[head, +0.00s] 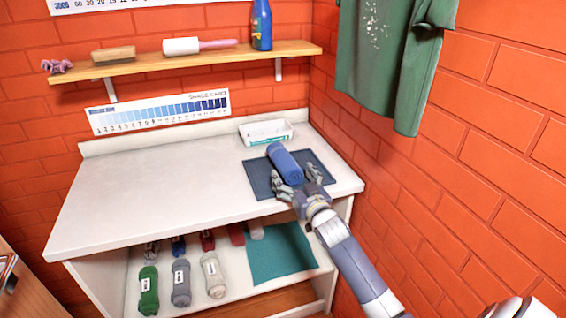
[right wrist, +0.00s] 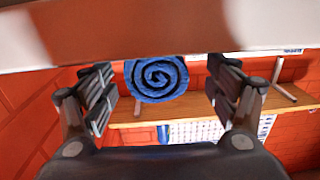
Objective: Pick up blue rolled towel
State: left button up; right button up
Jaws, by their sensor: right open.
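The blue rolled towel (head: 283,159) lies on a dark blue mat (head: 258,181) on the white counter. In the right wrist view its spiral end (right wrist: 156,78) faces the camera, between the two fingers, with a gap on each side. My right gripper (head: 298,182) is open at the towel's near end, low over the mat. Its fingers (right wrist: 161,90) do not visibly touch the towel. My left gripper is not in view.
A white tray (head: 266,132) stands just behind the towel. The brick wall (head: 395,180) is close on the right. The counter's left part (head: 160,195) is clear. Several rolled towels lie on the lower shelf beside a teal cloth (head: 280,256). A wall shelf (head: 200,57) hangs above.

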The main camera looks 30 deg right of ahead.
jog(key=shift+w+d, duration=0.15)
jog(key=shift+w, duration=0.4)
jog(key=shift+w+r, duration=0.1)
jog(key=shift+w, duration=0.15)
jog(key=w, duration=0.3)
jog(key=shift+d+p, duration=0.3)
jog(key=shift+d, duration=0.05)
jog(key=shift+w+d, duration=0.15)
jog(key=shift+w, duration=0.5)
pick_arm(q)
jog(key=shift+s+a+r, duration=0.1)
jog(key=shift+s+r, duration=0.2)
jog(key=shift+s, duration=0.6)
pick_arm(e)
jog(key=c, duration=1.1)
